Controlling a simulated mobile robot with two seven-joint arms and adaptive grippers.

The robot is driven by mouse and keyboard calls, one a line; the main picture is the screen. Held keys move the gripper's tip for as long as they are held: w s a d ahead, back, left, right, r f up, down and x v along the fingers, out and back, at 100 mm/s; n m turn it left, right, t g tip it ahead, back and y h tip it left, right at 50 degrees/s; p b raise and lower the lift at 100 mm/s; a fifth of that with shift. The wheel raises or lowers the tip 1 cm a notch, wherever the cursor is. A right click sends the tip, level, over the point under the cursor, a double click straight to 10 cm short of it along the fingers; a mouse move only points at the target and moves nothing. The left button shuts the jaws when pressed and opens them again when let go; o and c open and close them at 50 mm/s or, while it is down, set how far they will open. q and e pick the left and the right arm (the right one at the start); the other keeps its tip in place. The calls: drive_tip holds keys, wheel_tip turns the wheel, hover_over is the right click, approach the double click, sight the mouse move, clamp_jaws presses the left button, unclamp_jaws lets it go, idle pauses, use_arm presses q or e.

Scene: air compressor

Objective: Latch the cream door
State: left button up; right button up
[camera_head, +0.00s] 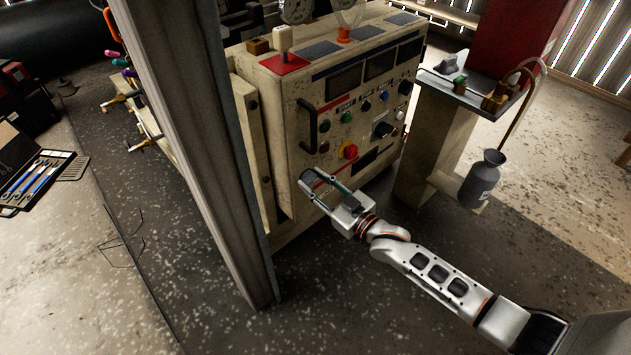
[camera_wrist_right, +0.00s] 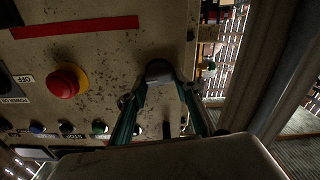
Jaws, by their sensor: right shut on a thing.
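The cream door (camera_head: 330,160) is the speckled front panel of the compressor cabinet, with buttons, a black handle (camera_head: 306,126) and a red stop button (camera_head: 350,151). In the right wrist view the door (camera_wrist_right: 110,48) fills the left and middle. My right gripper (camera_head: 312,180) is at the door's lower left corner. Its fingers (camera_wrist_right: 160,75) are closed around a small dark rounded piece (camera_wrist_right: 159,69), which looks like a latch knob; the fingers hide much of it. I cannot tell whether the door sits fully flush. My left gripper is not in view.
A grey post (camera_head: 185,130) stands close to the left of the cabinet. A side stand (camera_head: 435,150) with a hanging grey canister (camera_head: 482,180) is at the right. A tool case (camera_head: 40,180) lies at far left. The floor before the cabinet is clear apart from my arm.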

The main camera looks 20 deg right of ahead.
drive_tip(key=shift+r+n, duration=0.1)
drive_tip(key=shift+n, duration=0.8)
drive_tip(key=n, duration=0.2)
drive_tip(key=shift+a+n+p, duration=0.1)
drive_tip(key=shift+n+p, duration=0.2)
drive_tip(key=shift+p, duration=0.05)
drive_tip(key=shift+n, duration=0.5)
drive_tip(key=n, duration=0.5)
drive_tip(key=shift+s+a+f, duration=0.1)
drive_tip(key=shift+f, duration=0.3)
drive_tip(key=shift+n+b, duration=0.35)
drive_tip(key=shift+n, duration=0.65)
drive_tip(key=shift+f+n, duration=0.1)
drive_tip(key=shift+n, duration=0.7)
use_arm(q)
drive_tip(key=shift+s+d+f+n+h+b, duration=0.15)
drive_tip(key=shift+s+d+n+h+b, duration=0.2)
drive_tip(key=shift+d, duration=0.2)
use_arm(e)
drive_tip(key=shift+n, duration=1)
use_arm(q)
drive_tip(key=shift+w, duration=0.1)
